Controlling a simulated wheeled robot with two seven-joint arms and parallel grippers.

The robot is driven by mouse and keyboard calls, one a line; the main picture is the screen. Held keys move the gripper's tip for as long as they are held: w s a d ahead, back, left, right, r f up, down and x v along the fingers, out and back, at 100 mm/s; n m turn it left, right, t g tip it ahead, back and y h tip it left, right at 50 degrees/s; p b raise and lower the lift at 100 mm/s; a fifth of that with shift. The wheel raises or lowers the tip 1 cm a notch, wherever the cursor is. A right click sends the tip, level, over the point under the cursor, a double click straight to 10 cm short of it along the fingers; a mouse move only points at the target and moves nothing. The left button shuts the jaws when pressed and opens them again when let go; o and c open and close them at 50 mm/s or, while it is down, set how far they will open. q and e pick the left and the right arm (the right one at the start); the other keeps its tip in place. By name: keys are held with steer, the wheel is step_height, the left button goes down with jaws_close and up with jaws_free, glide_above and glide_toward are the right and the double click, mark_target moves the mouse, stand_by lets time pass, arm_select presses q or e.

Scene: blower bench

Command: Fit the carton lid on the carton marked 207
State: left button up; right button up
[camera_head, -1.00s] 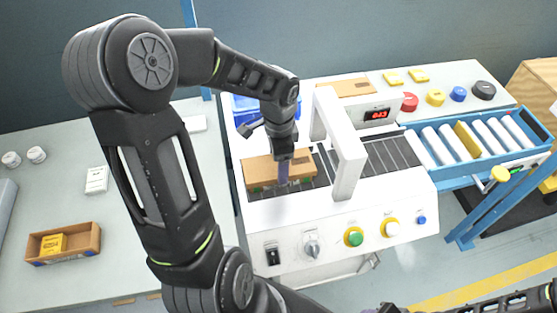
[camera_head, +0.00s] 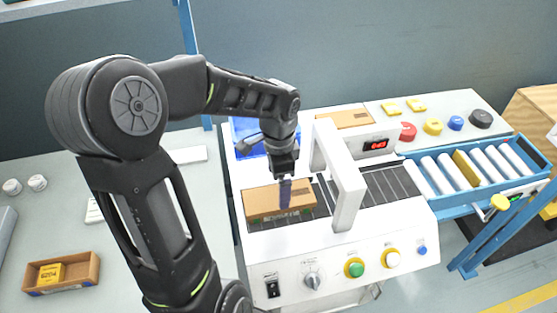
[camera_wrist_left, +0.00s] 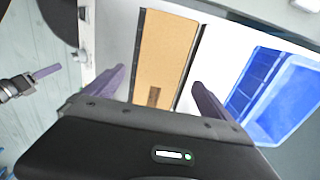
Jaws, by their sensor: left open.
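A brown cardboard carton or lid (camera_head: 268,204) lies on the left stretch of the dark belt, with small dark print on its front side. I cannot read a 207 on it. Its flat top (camera_wrist_left: 165,50) fills the space between my fingers in the left wrist view. My left gripper (camera_head: 285,192) points down over it, open and apparently empty; both fingers show in the wrist view (camera_wrist_left: 158,82). A second flat brown cardboard piece (camera_head: 345,119) lies at the machine's back. A gripper with a purplish finger, seemingly my right (camera_wrist_left: 35,78), shows at the wrist view's left edge.
A white arch (camera_head: 345,185) stands over the belt just right of the carton. A blue bin (camera_wrist_left: 280,95) is behind the belt. A roller conveyor (camera_head: 465,170) lies right. An open cardboard tray (camera_head: 85,272) holding a yellow box stands on the left table.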

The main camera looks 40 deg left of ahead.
arm_select(q)
step_height(320, 180, up, 8)
stand_by(1.1)
